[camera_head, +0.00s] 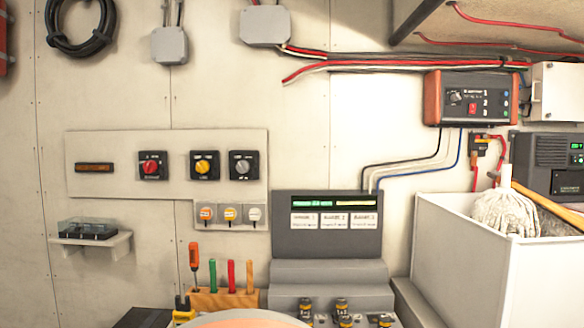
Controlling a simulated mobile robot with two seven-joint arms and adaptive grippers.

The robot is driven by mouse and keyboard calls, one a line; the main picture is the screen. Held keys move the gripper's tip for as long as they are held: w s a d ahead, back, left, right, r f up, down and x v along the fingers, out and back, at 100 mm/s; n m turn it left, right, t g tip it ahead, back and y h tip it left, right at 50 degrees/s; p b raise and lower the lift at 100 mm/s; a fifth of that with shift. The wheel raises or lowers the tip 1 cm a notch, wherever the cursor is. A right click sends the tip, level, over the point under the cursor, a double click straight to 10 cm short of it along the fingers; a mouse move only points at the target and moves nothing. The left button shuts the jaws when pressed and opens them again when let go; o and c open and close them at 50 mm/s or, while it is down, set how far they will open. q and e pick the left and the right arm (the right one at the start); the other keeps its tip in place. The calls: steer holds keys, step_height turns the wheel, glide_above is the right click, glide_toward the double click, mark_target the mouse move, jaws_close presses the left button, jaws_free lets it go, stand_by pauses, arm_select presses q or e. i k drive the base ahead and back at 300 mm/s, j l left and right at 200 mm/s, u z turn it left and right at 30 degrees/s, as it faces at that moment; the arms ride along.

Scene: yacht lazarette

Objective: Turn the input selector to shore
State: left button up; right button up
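A pale switch panel (110,180) is on the wall at the left. It bears three rotary knobs on dark square plates: a red knob (152,167), a yellow knob (204,167) and a grey knob (243,167). Their labels are too small to read, so I cannot tell which is the input selector or its exact setting. A red-ended control box (475,98) at the upper right also has a small dark knob (455,97) and a red switch (472,108). Neither of my grippers is in view.
Below the panel are three small switches (230,214) and a rack of tools (222,299). A grey console (325,240) with a lit display stands in the middle. A white bin (450,250) holding a mop (505,210) stands at right. A small shelf (118,245) juts out at left.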

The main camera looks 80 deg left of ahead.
mark_target(242, 167)
steer(key=u, duration=2.9)
steer(key=z, duration=0.1)
steer(key=i+l, duration=0.05)
